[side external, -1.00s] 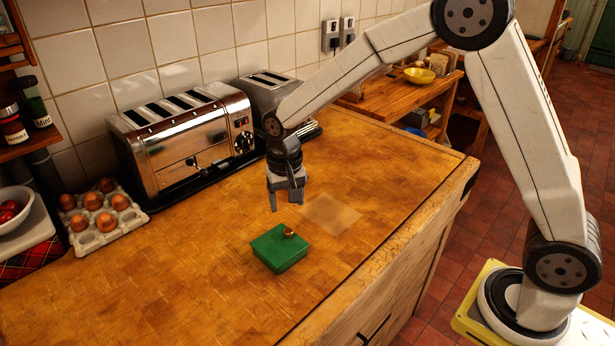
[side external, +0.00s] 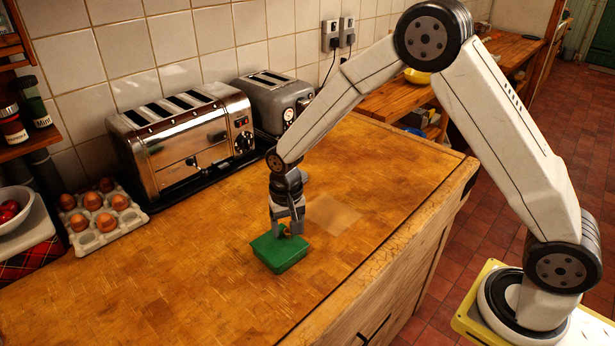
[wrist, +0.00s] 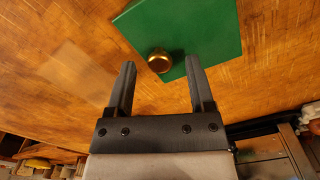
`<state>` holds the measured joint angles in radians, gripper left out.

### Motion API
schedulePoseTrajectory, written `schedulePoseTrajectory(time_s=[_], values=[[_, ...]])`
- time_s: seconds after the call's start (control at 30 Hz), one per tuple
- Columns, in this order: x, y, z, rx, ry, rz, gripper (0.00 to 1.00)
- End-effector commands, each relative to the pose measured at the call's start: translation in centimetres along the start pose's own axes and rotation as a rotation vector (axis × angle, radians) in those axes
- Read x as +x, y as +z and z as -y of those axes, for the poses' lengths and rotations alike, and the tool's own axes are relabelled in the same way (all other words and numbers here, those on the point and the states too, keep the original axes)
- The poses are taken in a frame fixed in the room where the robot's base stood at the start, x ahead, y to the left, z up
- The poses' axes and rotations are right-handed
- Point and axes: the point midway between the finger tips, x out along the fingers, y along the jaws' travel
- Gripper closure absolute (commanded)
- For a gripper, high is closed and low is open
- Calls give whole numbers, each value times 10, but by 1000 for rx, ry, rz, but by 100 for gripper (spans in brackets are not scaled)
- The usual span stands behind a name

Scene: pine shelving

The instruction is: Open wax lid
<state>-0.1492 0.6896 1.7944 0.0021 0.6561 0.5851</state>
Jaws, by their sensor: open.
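A small green box (side external: 280,254) with a flat lid sits on the wooden worktop; it also shows in the wrist view (wrist: 195,28). A brass knob (wrist: 159,61) stands on the lid near one edge. My gripper (side external: 288,230) is low over the knob side of the box, pointing down. In the wrist view my open gripper (wrist: 158,65) has one finger on each side of the knob, with gaps between the fingers and the knob. In the side view the fingers mostly hide the knob. The lid appears closed.
A chrome toaster (side external: 185,140) and a smaller grey toaster (side external: 275,100) stand behind against the tiled wall. An egg tray (side external: 100,220) is at the left. A pale translucent square (side external: 333,213) lies right of the box. The worktop (side external: 190,285) in front is clear.

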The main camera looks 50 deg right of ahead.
Motion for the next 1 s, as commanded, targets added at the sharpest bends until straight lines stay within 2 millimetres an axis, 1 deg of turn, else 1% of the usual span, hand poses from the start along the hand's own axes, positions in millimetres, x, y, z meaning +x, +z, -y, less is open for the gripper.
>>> schedulePoseTrajectory(time_s=[0.1, 0.33, 0.37, 0.4, 0.47, 0.5, 0.57, 1.0], values=[[3, 0, 0, 0, 0, 0, 31], [4, 0, 0, 0, 0, 0, 31], [4, 0, 0, 0, 0, 0, 38], [4, 0, 0, 0, 0, 0, 50], [4, 0, 0, 0, 0, 0, 69], [4, 0, 0, 0, 0, 0, 82], [3, 0, 0, 0, 0, 0, 100], [3, 0, 0, 0, 0, 0, 100]])
